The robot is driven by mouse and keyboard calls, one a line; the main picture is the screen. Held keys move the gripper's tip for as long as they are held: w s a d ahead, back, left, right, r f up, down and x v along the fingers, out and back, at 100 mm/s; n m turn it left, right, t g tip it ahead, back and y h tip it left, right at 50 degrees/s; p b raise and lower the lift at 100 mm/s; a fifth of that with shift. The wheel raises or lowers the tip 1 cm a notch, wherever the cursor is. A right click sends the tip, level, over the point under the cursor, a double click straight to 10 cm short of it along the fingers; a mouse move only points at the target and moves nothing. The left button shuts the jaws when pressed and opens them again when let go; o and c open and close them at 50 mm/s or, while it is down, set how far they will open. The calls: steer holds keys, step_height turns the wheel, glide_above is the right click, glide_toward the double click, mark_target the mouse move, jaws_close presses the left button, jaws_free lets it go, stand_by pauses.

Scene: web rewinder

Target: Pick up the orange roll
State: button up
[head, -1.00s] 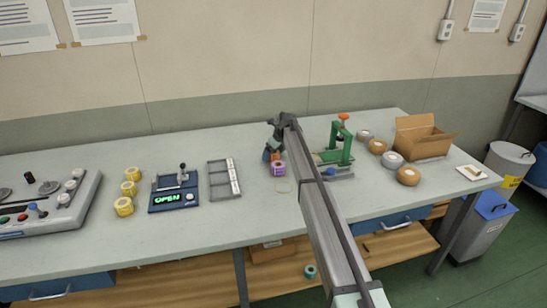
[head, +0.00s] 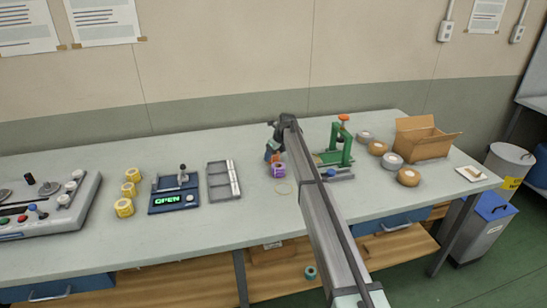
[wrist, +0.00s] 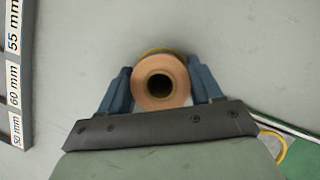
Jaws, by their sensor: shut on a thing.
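My gripper (wrist: 160,88) points down at the table, with its two blue fingers shut on the sides of a roll. In the wrist view this orange roll (wrist: 146,99) shows its pale orange end face and dark core hole, with a thin yellowish edge behind it. In the head view a small orange patch of it (head: 274,157) shows at my gripper, partly hidden by my arm. I cannot tell whether it touches the table. A purple roll (head: 278,169) stands just in front of it.
A grey size rack (head: 211,194) and an OPEN display device (head: 165,200) lie to the left, beside yellow rolls (head: 124,207). A green press (head: 347,147) stands close on the right, then tan and white rolls (head: 408,177) and a cardboard box (head: 425,147). A thin ring (head: 282,188) lies in front.

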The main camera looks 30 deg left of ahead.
steer(key=shift+r, duration=0.1)
step_height(320, 180, up, 10)
steer(key=o, duration=0.5)
steer(key=c, duration=0.3)
steer(key=w+d+f, duration=0.1)
steer(key=w+d, duration=0.1)
steer(key=d, duration=0.3)
steer(key=w+d+f, duration=0.1)
steer(key=w+d, duration=0.2)
steer(key=d, duration=0.2)
steer(key=w+d+f, duration=0.1)
steer(key=w+d, duration=0.2)
steer(key=d, duration=0.2)
steer(key=shift+d, duration=0.15)
steer(key=shift+f, duration=1.95)
